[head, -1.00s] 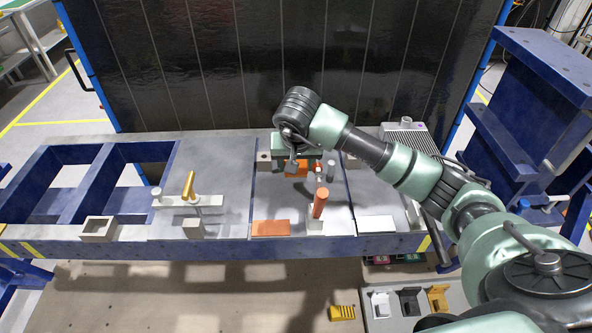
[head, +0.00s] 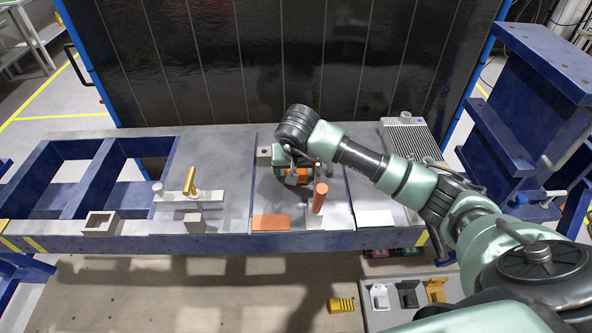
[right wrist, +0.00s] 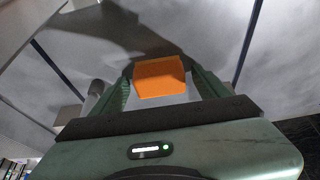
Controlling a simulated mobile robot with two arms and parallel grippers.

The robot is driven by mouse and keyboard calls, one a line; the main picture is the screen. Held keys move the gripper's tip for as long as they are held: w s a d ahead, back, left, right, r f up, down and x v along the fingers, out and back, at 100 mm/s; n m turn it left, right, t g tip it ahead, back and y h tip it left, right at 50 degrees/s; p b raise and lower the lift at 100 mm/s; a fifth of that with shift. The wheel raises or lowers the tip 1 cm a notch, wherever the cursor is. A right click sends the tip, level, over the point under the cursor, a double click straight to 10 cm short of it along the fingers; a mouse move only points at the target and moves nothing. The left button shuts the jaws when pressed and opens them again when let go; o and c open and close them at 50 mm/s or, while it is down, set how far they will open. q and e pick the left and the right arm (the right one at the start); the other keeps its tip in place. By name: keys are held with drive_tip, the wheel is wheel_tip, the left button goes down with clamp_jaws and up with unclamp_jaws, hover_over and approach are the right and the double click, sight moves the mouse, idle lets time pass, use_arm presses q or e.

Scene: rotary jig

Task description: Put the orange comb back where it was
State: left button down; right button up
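The orange comb shows as a plain orange block (right wrist: 160,78) between the fingers in the right wrist view; no teeth can be made out. In the head view part of it (head: 297,176) shows below my right gripper (head: 286,171). The gripper's fingers (right wrist: 160,85) meet both sides of the block, so it looks shut on it. The gripper is over the middle grey plate (head: 279,200), behind the upright orange-handled clamp (head: 320,197). Whether the comb touches the plate is hidden. My left gripper is not in view.
A flat orange pad (head: 270,222) and a white pad (head: 375,218) lie along the front edge. A gold-handled clamp (head: 190,182) stands to the left. A yellow slotted piece (head: 341,305) lies lower down, beside a grey tray (head: 450,315) with several fixtures. A finned block (head: 408,138) is at back right.

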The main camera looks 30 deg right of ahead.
drive_tip(key=shift+r, duration=0.1)
drive_tip(key=shift+r, duration=0.2)
drive_tip(key=b+v, duration=0.3)
drive_tip(key=v, duration=0.8)
drive_tip(key=shift+s+r, duration=0.2)
drive_tip(key=shift+r, duration=0.1)
